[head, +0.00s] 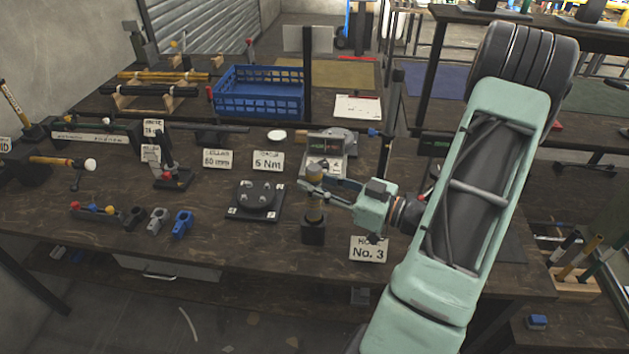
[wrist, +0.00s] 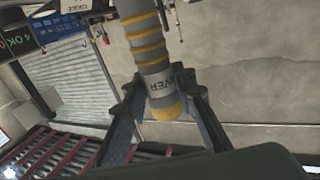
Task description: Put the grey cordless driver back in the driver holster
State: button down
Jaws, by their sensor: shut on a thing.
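The grey cordless driver (head: 314,204), with yellow bands, stands upright in the middle of the table in the head view. In the wrist view the driver (wrist: 150,50) shows yellow rings and a label ending in "VER". My gripper (head: 316,188) is shut on its upper part, coming from the right; both fingers also show in the wrist view (wrist: 163,88). A dark square block (head: 313,233), which looks like the driver holster, is directly under the driver. I cannot tell how deep the driver sits in it, as its lower end is hidden.
A round dark fixture (head: 257,197) on a plate stands left of the block. A "No. 3" sign (head: 368,250) stands to the right. Grey and blue clamps (head: 182,222) lie further left. A "5 Nm" sign (head: 267,161) and a blue crate (head: 260,93) are behind.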

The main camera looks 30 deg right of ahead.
jog(key=shift+f+b, duration=0.4)
jog(key=shift+f, duration=0.1)
jog(key=c, duration=1.5)
grip_release()
jog(key=v, duration=1.2)
jog(key=shift+s, duration=0.1)
